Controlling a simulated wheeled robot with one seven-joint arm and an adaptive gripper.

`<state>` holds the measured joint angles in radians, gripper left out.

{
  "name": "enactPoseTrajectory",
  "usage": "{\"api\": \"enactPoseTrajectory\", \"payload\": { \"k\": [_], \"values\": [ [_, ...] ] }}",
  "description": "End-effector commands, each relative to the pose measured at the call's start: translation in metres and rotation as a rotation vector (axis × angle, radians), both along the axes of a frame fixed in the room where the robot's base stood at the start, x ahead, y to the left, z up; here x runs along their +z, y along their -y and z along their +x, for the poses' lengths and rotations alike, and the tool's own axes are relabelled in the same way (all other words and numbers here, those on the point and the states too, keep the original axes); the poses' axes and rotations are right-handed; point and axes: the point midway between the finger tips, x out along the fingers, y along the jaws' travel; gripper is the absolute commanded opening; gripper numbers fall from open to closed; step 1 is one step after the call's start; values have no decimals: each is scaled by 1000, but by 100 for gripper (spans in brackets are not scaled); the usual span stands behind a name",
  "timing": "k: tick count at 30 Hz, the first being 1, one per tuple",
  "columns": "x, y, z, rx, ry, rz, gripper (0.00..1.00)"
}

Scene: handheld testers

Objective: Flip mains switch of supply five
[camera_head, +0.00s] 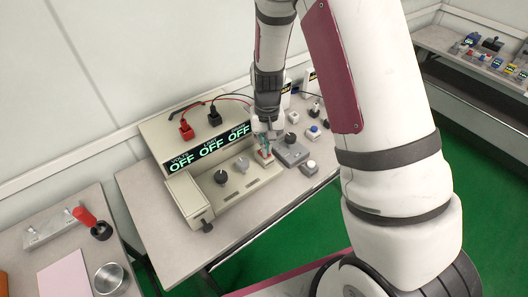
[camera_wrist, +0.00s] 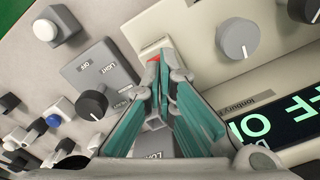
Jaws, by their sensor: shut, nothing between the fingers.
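The beige bench supply (camera_head: 215,152) stands on the grey table, its display reading OFF three times under VOLTS and two smaller labels. In the wrist view its panel (camera_wrist: 200,15) shows a grey knob (camera_wrist: 237,38) and part of the display (camera_wrist: 300,100). A small red part in a white surround, apparently the mains switch (camera_wrist: 153,59), shows just beyond my fingertips. My gripper (camera_head: 265,153) points down at the supply's right front end. It also shows in the wrist view (camera_wrist: 165,68), shut and empty, its tips partly hiding the switch. Contact cannot be told. No number five is legible.
A grey box with a black knob (camera_head: 291,150) stands close right of the supply. Small button boxes (camera_head: 311,166) lie beyond it. Red and black plugs (camera_head: 186,128) with leads rise from the supply's top.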

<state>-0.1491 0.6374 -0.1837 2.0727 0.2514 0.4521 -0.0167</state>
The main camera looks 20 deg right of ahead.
Motion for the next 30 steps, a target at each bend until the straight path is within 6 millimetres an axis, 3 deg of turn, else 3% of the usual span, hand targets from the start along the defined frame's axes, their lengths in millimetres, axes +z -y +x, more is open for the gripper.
{"api": "enactPoseTrajectory", "payload": {
  "k": [30],
  "values": [
    [-14,0,0,0,-1,0,0]
  ]
}}
